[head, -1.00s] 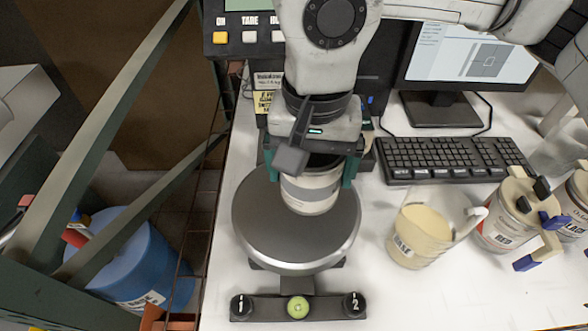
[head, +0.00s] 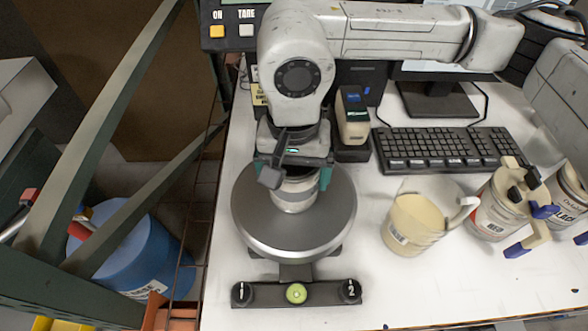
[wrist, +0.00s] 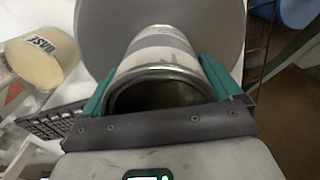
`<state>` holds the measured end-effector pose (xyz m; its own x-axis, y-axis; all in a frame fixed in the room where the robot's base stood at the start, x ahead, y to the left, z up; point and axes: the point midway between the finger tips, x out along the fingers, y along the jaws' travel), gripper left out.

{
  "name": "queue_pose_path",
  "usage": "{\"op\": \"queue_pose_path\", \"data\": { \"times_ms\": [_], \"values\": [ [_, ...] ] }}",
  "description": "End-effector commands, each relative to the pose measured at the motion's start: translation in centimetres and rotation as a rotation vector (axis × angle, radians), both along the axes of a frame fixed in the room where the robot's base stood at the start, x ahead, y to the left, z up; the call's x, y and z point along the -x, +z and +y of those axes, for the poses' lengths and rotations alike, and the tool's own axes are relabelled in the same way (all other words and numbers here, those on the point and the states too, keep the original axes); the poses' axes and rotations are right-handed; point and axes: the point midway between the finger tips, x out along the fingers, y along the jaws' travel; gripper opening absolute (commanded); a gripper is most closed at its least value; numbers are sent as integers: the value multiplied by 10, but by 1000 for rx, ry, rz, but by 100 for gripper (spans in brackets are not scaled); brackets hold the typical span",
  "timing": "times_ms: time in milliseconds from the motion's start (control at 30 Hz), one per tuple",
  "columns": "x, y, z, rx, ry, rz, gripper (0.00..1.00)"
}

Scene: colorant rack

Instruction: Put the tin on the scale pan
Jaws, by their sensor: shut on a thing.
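The tin (head: 296,193) is a pale can with a grey band, and it also shows in the wrist view (wrist: 160,52) with its dark open mouth toward the camera. My gripper (head: 297,180) is shut on it, with one green finger on each side. The round grey scale pan (head: 320,235) lies below the tin, and its disc fills the far part of the wrist view (wrist: 95,30). The tin is over the pan's middle. I cannot tell whether its base touches the pan, as the contact is not clear.
A beige jug (head: 415,222) marked BASE stands right of the scale. A RED tin (head: 490,215) and a BLACK tin (head: 570,200) are further right. A keyboard (head: 445,150) lies behind. The scale's foot bar (head: 265,295) is in front. A blue drum (head: 140,250) is off the table at left.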

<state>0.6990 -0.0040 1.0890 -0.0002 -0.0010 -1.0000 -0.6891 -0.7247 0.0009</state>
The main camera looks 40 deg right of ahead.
Motion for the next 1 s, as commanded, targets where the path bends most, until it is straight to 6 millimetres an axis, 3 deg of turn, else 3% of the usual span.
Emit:
{"op": "queue_pose_path", "data": {
  "times_ms": [133,167,233,667,1000],
  "values": [
    [0,-4,0,1,0,-1,62],
    [0,-3,0,1,0,-1,94],
    [0,-2,0,1,0,-1,100],
    [-1,9,0,1,0,-4,100],
    [-1,78,0,3,-1,-4,100]
  ]
}}
